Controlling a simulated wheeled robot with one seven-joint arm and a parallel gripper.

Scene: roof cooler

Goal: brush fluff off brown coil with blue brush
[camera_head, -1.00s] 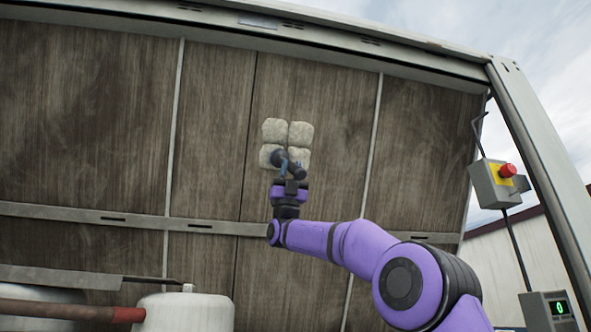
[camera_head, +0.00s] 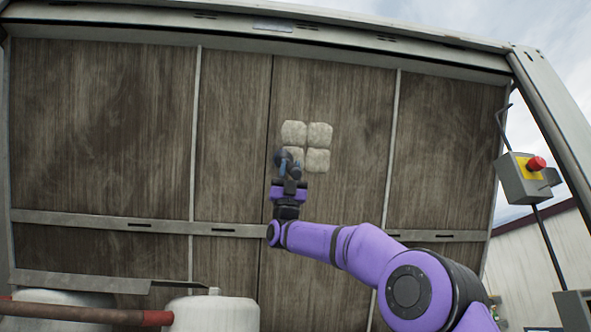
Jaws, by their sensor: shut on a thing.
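The brown coil (camera_head: 340,95) is a tall finned panel face that fills most of the view, split by pale vertical strips. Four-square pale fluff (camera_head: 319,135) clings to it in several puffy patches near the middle. My gripper (camera_head: 289,187) is shut on the blue brush (camera_head: 284,165), holding it up in front of the coil. The brush's dark head overlaps the left side of the lower-left patch and hides part of it. I cannot tell whether the brush touches the coil.
A grey control box with a red button (camera_head: 536,163) hangs at the right by the frame post. A pale metal rail (camera_head: 140,224) crosses the coil below the fluff. White tanks (camera_head: 213,313) and a brown-red pipe (camera_head: 80,314) stand at the lower left.

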